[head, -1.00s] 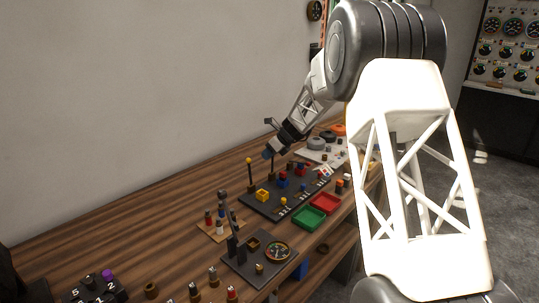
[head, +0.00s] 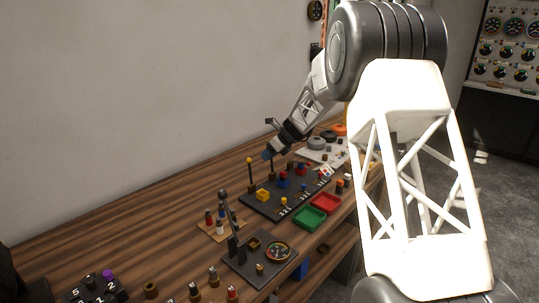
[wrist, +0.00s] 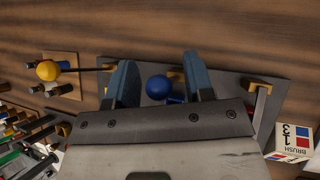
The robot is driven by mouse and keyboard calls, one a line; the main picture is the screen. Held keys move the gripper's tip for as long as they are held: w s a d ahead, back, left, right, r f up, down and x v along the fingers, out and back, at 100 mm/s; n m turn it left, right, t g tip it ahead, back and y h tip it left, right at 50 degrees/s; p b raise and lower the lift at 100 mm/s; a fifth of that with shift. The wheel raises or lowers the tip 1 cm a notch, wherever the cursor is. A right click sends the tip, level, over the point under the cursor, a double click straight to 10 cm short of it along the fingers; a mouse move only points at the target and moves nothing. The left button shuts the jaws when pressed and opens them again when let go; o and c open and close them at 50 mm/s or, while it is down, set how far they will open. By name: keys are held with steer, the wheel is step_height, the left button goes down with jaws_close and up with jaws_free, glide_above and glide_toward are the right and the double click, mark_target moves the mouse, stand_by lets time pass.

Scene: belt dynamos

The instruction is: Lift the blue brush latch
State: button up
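The blue brush latch shows in the wrist view as a round blue knob (wrist: 158,87) with a short blue part beside it. My gripper (wrist: 158,72) is open, with one blue-grey finger on each side of the knob and a gap to both. I cannot tell how far below the fingertips the knob lies. In the head view my gripper (head: 267,155) is over the far part of the dark board (head: 256,207), and the blue knob cannot be told apart from the fingertips there.
A yellow knob on a dark rod (head: 249,160) stands to the left; it also shows in the wrist view (wrist: 47,70). A box marked BRUSH (wrist: 293,143) lies at the right of the wrist view. Green (head: 310,217) and red (head: 326,202) trays sit in front of the board.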

steer(key=shift+r, duration=0.15)
steer(key=v, duration=0.7)
steer(key=shift+d+r, duration=0.2)
steer(key=shift+s, duration=0.1)
stand_by(0.5)
steer(key=s+d+r+n+h, duration=0.1)
steer(key=s+r+n, duration=0.3)
steer(key=s, duration=0.7)
steer(key=s+d+r+n+h, duration=0.1)
steer(key=s+r+n, duration=0.25)
steer(key=s, duration=0.65)
steer(key=s+d+r+n+h, duration=0.15)
steer(key=s+r+n, duration=0.3)
steer(key=s, duration=0.65)
steer(key=s+d+f+n+h, duration=0.2)
steer(key=s+n, duration=0.4)
steer(key=s, duration=1)
steer(key=s+d+f+n+h, duration=0.2)
steer(key=s+n, duration=0.4)
steer(key=s, duration=1)
step_height(320, 180, down, 2)
steer(key=shift+d+f+n, duration=0.1)
steer(key=shift+d+n, duration=0.3)
steer(key=shift+d, duration=0.3)
